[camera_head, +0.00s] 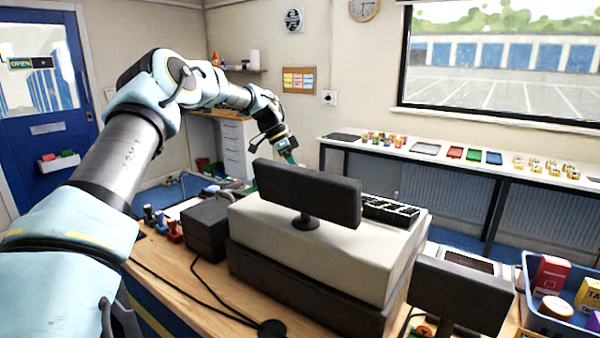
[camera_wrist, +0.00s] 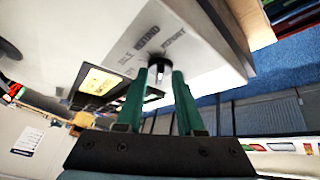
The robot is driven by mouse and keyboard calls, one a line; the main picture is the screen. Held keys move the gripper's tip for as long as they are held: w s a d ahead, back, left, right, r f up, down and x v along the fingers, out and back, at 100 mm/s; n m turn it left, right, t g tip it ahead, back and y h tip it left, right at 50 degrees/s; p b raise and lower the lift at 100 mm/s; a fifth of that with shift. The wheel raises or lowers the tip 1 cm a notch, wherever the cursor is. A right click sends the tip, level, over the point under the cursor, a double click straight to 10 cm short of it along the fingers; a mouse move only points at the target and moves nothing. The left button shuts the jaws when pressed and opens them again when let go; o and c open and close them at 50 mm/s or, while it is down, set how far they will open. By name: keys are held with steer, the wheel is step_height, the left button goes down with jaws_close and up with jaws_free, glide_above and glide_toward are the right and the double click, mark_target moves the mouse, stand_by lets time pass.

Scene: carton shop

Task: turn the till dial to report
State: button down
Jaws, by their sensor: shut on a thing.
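The till (camera_head: 290,243) is a cream body on a dark drawer base, with a black display (camera_head: 307,193) and a keypad (camera_head: 390,211) on top. My gripper (camera_head: 287,155) reaches over its far side, and the display hides the fingertips in the head view. In the wrist view, the green fingers of my gripper (camera_wrist: 160,82) are shut on the dark till dial (camera_wrist: 158,63). The dial sits on the till's pale panel (camera_wrist: 205,45). Printed words beside it seem to include refund and report. I cannot tell where the dial points.
A black box (camera_head: 207,228) and stamps with red bases stand left of the till on the wooden counter. A second screen (camera_head: 462,296) and a blue crate (camera_head: 540,322) of cartons are at the right. A long shelf with small goods runs under the window.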

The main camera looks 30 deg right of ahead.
steer(key=shift+w+m+g+p, duration=0.1)
steer(key=shift+m+g+p, duration=0.2)
steer(key=shift+m, duration=0.3)
steer(key=c, duration=0.9)
jaws_free()
steer(key=shift+f, duration=0.1)
steer(key=b+v, duration=0.1)
steer(key=v, duration=0.9)
steer(key=shift+w+r+b, duration=0.1)
steer(key=shift+r+b, duration=0.25)
steer(key=shift+r, duration=0.05)
